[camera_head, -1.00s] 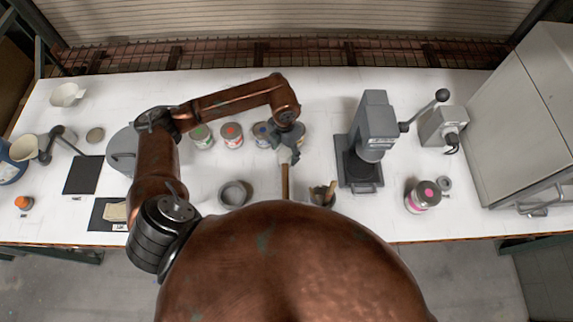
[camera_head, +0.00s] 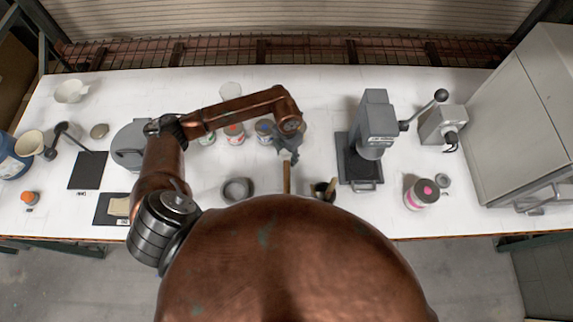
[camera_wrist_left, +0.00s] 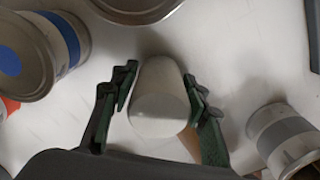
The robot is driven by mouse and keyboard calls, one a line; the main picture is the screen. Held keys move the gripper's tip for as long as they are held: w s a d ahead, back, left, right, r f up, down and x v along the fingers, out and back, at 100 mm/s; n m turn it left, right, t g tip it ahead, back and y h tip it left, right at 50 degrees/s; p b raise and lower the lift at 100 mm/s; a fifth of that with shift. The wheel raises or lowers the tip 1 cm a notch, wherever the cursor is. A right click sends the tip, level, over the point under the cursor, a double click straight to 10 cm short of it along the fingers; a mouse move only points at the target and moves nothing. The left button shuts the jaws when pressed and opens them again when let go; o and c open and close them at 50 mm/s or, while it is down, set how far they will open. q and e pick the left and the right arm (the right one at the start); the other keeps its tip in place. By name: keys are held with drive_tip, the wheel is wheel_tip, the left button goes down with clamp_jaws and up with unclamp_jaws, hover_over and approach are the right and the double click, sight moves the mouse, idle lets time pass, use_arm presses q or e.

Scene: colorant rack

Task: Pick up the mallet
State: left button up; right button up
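The mallet has a pale, rounded head (camera_wrist_left: 160,98) that shows in the left wrist view between my green fingers. Its wooden handle (camera_head: 287,178) shows in the head view below my left gripper, pointing toward my body; a bit of it also shows in the left wrist view behind the right finger. My left gripper (camera_head: 287,153) is over the mallet head, seen from above. In the left wrist view its fingers (camera_wrist_left: 160,86) stand on either side of the head, with a narrow gap at the left finger. Contact at the right finger is unclear. My right gripper is not in view.
Paint cans (camera_head: 234,134) stand in a row behind the mallet. A grey bowl (camera_head: 238,189) sits left of the handle, and a dark cup (camera_head: 324,190) right of it. A grey press (camera_head: 375,130) stands further right. Clear white table (camera_head: 330,90) lies at the back.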

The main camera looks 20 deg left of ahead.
use_arm(q)
drive_tip(key=c, duration=0.8)
drive_tip(key=shift+r, duration=0.1)
drive_tip(key=shift+c, duration=0.2)
wheel_tip(320, 180, up, 10)
drive_tip(key=shift+b, duration=0.95)
